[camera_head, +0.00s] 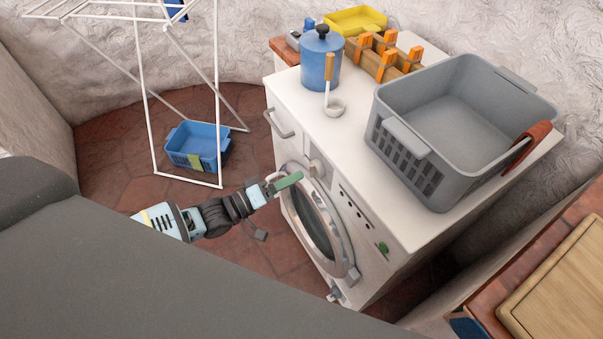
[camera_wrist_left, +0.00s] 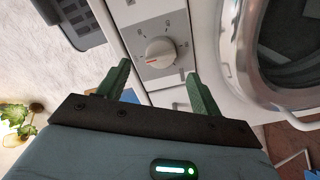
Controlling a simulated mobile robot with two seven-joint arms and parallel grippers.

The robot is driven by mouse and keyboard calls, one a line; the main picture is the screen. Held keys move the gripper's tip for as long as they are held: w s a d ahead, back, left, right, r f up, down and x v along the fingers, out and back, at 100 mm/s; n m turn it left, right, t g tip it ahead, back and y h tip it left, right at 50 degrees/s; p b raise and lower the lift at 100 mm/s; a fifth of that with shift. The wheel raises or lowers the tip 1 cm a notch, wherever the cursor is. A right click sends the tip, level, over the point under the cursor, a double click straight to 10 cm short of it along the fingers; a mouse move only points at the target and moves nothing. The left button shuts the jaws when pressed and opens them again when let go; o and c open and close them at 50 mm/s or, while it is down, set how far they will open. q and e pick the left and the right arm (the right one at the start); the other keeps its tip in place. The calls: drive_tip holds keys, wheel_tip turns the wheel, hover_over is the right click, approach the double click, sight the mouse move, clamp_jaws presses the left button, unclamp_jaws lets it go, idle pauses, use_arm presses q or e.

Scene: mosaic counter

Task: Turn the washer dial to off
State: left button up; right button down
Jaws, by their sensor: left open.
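The white washer (camera_head: 368,210) stands with its round glass door on the front. Its dial is the round white knob (camera_head: 316,168) on the upper front. In the left wrist view the dial (camera_wrist_left: 160,52) has an orange mark pointing left, with small printed symbols around it. My left gripper (camera_head: 288,181) is in front of the washer, just left of the dial in the head view. In the left wrist view its green fingers (camera_wrist_left: 158,86) are apart and empty, with the dial ahead between them. Contact with the dial is not seen. My right gripper is not in view.
A grey basket (camera_head: 398,130), a blue pot (camera_head: 320,60), a ladle (camera_head: 335,106) and a wooden caddy (camera_head: 385,60) stand on the washer top. A drying rack (camera_head: 150,95) and blue basket (camera_head: 197,142) stand on the floor. The washer door frame (camera_wrist_left: 236,60) is right of the dial.

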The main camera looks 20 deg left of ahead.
use_arm(q)
drive_tip(key=shift+v, duration=1.1)
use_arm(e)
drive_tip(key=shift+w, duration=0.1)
use_arm(q)
drive_tip(key=s+d+f+m+y+p, duration=0.2)
drive_tip(key=s+d+f, duration=0.1)
drive_tip(key=s+d, duration=0.3)
drive_tip(key=s+a+f+m+g+y+p, duration=0.2)
drive_tip(key=s+y, duration=0.1)
drive_tip(key=s, duration=0.9)
drive_tip(key=s+a+f+m+g+y+p, duration=0.1)
drive_tip(key=s+a+f+m+g+y, duration=0.1)
drive_tip(key=s, duration=1)
drive_tip(key=shift+a+m+g+y+p, duration=0.35)
drive_tip(key=shift+a+g+y, duration=0.45)
drive_tip(key=shift+y, duration=0.3)
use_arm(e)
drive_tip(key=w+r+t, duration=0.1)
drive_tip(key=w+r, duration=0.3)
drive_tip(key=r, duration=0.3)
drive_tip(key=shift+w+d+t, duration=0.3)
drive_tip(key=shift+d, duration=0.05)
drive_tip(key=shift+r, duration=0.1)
